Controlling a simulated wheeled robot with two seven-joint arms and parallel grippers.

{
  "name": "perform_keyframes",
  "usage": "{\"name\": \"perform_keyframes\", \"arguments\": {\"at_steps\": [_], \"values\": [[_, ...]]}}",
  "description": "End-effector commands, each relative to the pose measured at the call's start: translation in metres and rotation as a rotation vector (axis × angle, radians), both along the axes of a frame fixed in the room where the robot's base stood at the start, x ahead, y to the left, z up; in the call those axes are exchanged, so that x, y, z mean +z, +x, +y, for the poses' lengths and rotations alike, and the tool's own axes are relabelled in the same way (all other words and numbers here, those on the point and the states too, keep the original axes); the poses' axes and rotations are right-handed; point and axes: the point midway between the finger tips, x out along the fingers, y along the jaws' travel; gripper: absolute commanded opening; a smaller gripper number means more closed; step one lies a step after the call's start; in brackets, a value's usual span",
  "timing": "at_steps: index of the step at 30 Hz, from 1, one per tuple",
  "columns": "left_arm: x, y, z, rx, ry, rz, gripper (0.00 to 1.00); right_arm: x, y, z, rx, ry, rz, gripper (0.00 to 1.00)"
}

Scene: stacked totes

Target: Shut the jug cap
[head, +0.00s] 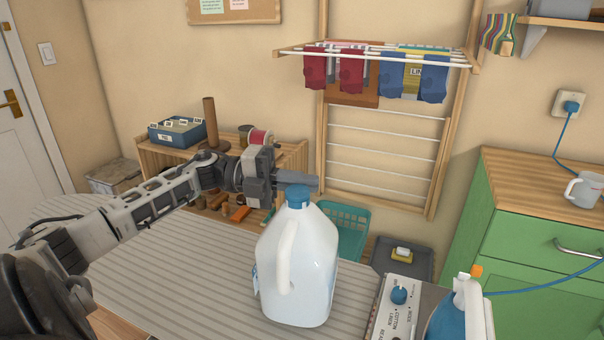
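A white jug (312,262) with a side handle stands upright on the striped grey board. Its blue cap (298,198) sits at the top of the neck; whether it is fully closed is too small to tell. My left gripper (306,182) reaches in from the left, its grey fingers level with the cap's top and overlapping it in the picture. I cannot tell whether they touch the cap or are beyond it. The fingers are seen side-on, so their opening is hidden. My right gripper is not in view.
A teal basket (349,222) and a grey tray (416,262) are behind. The striped board (200,275) is clear left of the jug.

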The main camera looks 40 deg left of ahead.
Motion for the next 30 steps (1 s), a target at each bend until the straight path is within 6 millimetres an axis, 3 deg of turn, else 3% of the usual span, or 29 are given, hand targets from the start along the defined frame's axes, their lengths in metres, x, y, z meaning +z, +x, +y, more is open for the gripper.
{"name": "perform_keyframes", "arguments": {"at_steps": [21, 22, 24, 30], "values": [[-0.0047, 0.0000, 0.0000, -0.001, -0.032, 0.065, 0.00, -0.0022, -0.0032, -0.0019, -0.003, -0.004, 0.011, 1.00], [-0.0047, 0.0000, 0.0000, -0.001, -0.032, 0.065, 0.12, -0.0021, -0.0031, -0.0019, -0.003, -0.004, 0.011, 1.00], [-0.0047, 0.0000, 0.0000, -0.001, -0.033, 0.064, 0.26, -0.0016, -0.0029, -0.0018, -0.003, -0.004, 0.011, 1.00], [-0.0061, -0.0004, -0.0003, -0.002, -0.030, 0.067, 0.26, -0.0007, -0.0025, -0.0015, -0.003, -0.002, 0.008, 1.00]]}}
